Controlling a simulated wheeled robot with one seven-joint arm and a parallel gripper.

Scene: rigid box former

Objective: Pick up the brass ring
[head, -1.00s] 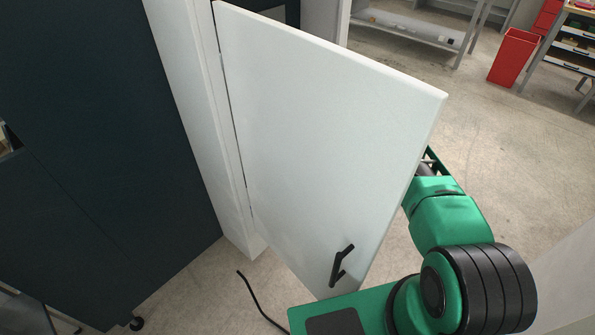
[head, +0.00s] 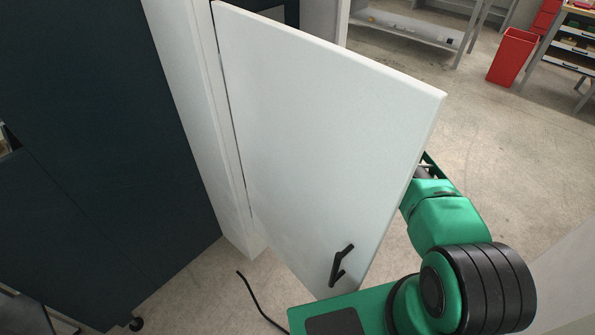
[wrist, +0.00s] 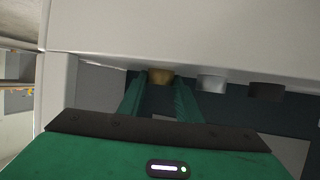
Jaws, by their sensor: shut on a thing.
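The brass ring (wrist: 161,76) shows in the wrist view as a small gold-brown piece under the edge of a pale panel, between the two green fingers. My gripper (wrist: 160,82) is shut on it. The upper part of the ring is hidden by the panel edge. In the head view the ring and my fingers are hidden behind the open white door (head: 318,130); only part of my green arm shows to the right of it.
The white door with a black handle (head: 340,265) stands beside my arm. A red bin (head: 511,57) is far off.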

